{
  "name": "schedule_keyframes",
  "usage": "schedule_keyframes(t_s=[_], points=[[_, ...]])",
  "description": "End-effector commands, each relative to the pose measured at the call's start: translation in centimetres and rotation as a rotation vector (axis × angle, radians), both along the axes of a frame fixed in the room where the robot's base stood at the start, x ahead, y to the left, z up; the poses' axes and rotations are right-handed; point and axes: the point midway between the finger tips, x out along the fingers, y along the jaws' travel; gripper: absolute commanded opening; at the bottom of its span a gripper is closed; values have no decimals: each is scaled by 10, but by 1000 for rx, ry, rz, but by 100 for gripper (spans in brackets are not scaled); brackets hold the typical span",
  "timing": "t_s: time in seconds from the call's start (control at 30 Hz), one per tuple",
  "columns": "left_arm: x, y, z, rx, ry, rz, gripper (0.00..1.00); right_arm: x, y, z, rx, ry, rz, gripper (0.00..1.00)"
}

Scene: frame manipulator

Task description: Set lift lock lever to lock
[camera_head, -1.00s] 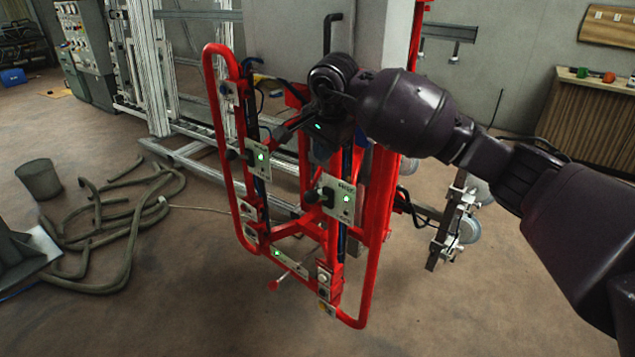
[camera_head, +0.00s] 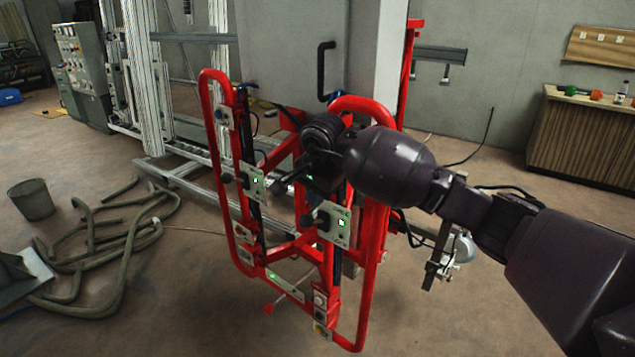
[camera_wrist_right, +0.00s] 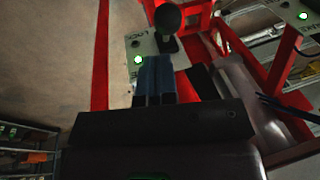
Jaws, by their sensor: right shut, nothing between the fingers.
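The red manipulator frame (camera_head: 377,245) stands in the middle of the head view. It carries a left lever plate (camera_head: 254,183) with a black knob (camera_head: 227,178), and a right lever plate (camera_head: 336,226) with a black knob (camera_head: 307,221). Both plates show a lit green lamp. My right gripper (camera_head: 280,187) is just right of the left plate. My left gripper is out of view.
Hoses (camera_head: 115,235) and a bucket (camera_head: 32,200) lie to the left on the floor. A red upright handle loop (camera_head: 375,108) rises behind my right wrist. A wooden cabinet (camera_head: 580,135) stands at the back right.

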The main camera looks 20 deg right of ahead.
Motion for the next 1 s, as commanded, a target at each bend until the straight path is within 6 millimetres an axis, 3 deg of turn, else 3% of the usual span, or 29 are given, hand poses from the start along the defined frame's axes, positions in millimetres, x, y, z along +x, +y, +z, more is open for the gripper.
schedule_keyframes(t_s=[0.3,1.0], points=[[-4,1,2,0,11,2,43,8,0,-34,0,0,-1,0],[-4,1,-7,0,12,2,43,17,1,-42,-29,-20,0,0]])
